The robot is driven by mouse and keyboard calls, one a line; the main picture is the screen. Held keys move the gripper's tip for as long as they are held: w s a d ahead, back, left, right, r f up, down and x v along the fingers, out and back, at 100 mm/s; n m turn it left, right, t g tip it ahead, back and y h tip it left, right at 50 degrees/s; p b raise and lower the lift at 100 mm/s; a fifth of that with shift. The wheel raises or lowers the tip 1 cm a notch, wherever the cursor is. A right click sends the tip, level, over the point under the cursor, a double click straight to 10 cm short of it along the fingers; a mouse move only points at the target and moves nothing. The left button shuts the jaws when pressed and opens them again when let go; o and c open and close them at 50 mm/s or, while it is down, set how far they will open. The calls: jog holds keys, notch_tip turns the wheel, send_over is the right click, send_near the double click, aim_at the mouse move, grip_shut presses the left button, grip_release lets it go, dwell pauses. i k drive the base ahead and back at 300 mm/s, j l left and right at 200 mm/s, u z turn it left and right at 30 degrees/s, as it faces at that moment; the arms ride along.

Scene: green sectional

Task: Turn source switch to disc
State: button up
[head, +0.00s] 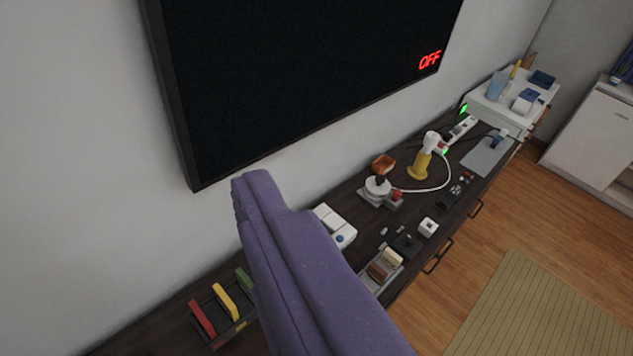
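A dark wall screen (310,75) shows the red word OFF in its lower right corner. I cannot tell for sure which item is the source switch. A small dark box with a knob (407,244) sits on the dark cabinet top, right of centre, and no disc label is readable. A white two-part device with a blue button (343,237) lies closer to the wall, partly hidden. A long purple part of mine (300,270) rises across the lower middle and covers part of the cabinet. Its fingertips are not distinguishable, and nothing held is visible.
Red, yellow and green bars (227,303) stand in a dark holder at lower left. A joystick-like device (379,186), a yellow-and-white tool (423,158) with a cable, and a power strip (458,132) crowd the cabinet (462,215).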

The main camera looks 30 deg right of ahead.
aim_at(410, 239)
jog(key=z, duration=1.3)
